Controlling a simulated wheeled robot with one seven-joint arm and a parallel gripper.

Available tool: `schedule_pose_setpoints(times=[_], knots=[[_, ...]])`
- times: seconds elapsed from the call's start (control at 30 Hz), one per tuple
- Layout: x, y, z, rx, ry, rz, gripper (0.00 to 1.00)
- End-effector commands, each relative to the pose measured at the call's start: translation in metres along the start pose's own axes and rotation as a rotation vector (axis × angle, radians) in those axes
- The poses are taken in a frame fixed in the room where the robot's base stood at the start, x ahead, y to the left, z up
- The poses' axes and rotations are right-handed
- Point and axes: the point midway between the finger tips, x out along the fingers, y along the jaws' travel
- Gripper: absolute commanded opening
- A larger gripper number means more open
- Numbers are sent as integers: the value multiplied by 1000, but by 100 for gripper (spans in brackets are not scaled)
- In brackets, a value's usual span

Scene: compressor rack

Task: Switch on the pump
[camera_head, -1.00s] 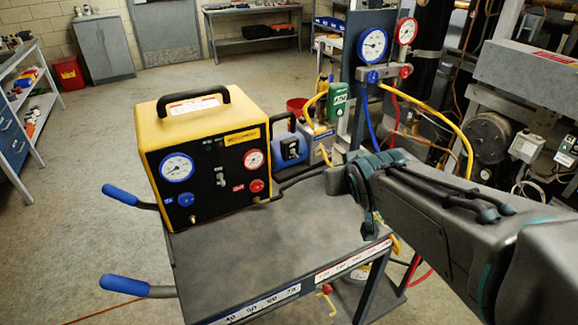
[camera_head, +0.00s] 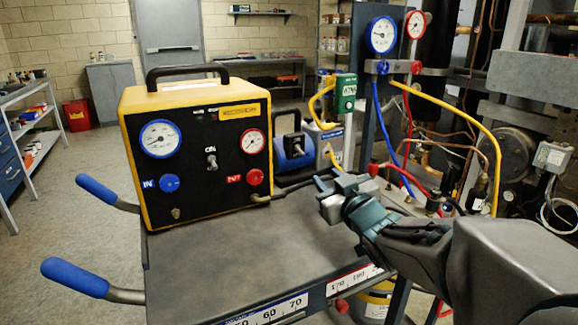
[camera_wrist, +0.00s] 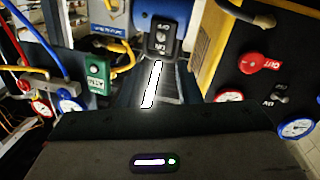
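The blue pump (camera_head: 294,150) with a black handle stands behind the cart top, right of the yellow-and-black machine. In the wrist view the blue pump body (camera_wrist: 190,22) is at top centre, with a black switch (camera_wrist: 161,38) marked ON and OFF on it. The switch's position is too small to tell. My gripper (camera_head: 322,186) is above the cart's right back part, pointing at the pump and apart from it. In the wrist view its dark fingers (camera_wrist: 153,85) extend towards the switch, with a bright strip between or on them. Their opening is unclear.
The yellow-and-black machine (camera_head: 199,150) with gauges, knobs and its own toggle stands close left. A green box (camera_head: 346,92), gauge manifold (camera_head: 400,66) and coloured hoses are close right. The cart top (camera_head: 230,260) is bare in front.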

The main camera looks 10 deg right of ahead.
Motion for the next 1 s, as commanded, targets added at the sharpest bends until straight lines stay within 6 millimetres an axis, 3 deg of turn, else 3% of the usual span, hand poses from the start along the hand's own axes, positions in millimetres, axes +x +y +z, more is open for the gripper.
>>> schedule_pose_setpoints(times=[0.17,0.7,1.0], knots=[[17,0,1,0,2,-2,31],[115,-1,1,0,2,-2,31],[136,0,0,0,2,-1,31]])
